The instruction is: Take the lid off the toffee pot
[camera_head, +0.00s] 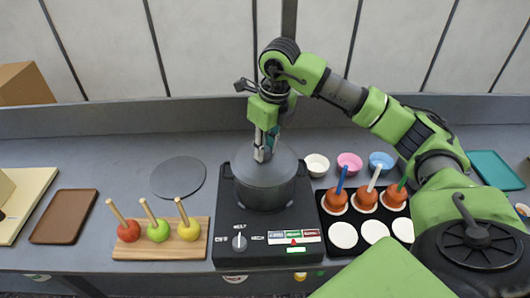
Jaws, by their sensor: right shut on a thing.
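The toffee pot (263,195) is a dark grey pot standing on a black hotplate (235,250) at the middle of the counter. Its grey lid (285,168) sits on the pot's top, as far as I can see. My right gripper (263,155) points down over the lid from above and is shut on the lid's knob, which the fingers mostly hide. My right arm reaches in from the right. My left gripper is not in view.
A wooden board (192,250) with three apples on sticks stands left of the hotplate. A round grey disc (178,177) lies flat behind it. A black tray (352,219) with coated apples and white discs stands right. Small bowls (349,162) sit behind that tray.

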